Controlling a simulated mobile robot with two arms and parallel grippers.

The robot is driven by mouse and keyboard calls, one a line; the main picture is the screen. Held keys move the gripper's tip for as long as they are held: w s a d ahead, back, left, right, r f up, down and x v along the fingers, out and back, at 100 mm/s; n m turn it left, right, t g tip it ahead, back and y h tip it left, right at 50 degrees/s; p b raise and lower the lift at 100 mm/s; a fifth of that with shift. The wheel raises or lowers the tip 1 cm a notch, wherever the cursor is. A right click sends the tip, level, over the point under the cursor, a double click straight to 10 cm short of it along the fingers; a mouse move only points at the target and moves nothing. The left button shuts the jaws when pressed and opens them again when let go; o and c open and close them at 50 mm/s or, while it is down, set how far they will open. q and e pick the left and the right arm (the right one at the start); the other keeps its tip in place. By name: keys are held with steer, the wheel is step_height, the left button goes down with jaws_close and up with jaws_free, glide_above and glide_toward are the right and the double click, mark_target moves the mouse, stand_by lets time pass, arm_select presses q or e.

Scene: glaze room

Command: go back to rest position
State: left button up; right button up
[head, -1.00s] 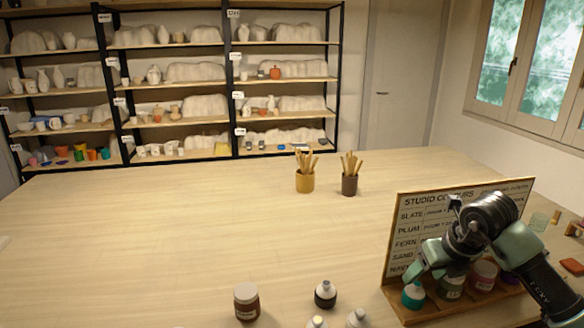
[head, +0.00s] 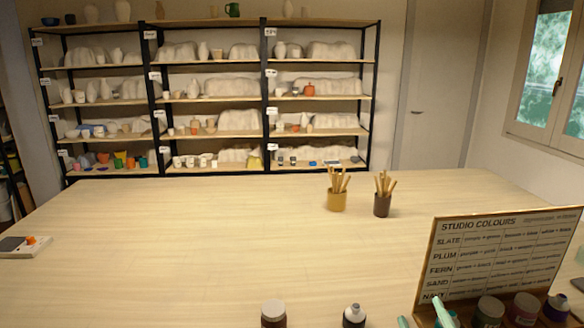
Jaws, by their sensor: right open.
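My right gripper (head: 422,314) shows only as two teal fingertips at the bottom edge of the head view. They are spread apart, with nothing visible between them. They are in front of the left end of the studio colours board (head: 505,255), near the jars standing at its foot. The rest of my right arm is out of view. My left gripper is not in view.
A dark jar with a pale lid (head: 273,314) and a dark bottle (head: 354,316) stand at the table's near edge. A yellow pot (head: 337,201) and a brown pot (head: 382,206) hold wooden tools. A small scale-like device (head: 24,246) lies far left. The table's middle is clear.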

steer(key=s+f+m+g, duration=0.4)
steer(key=s+f+g, duration=0.4)
steer(key=s+f, duration=0.5)
steer(key=s+a+f+m+g+y, duration=0.1)
steer(key=s+a+f+g, duration=0.1)
steer(key=s+f+g, duration=0.3)
steer(key=s+a+f+g+y, duration=0.1)
steer(key=s+a+f, duration=0.1)
steer(key=s+f, duration=0.35)
step_height(320, 180, down, 23)
steer(key=s+g, duration=0.2)
steer(key=s, duration=0.1)
steer(key=s+d+f, duration=0.2)
steer(key=s+f, duration=1.4)
steer(key=f, duration=0.1)
steer(key=shift+d+f+g, duration=0.2)
steer(key=shift+f+g, duration=0.05)
steer(key=shift+g, duration=0.15)
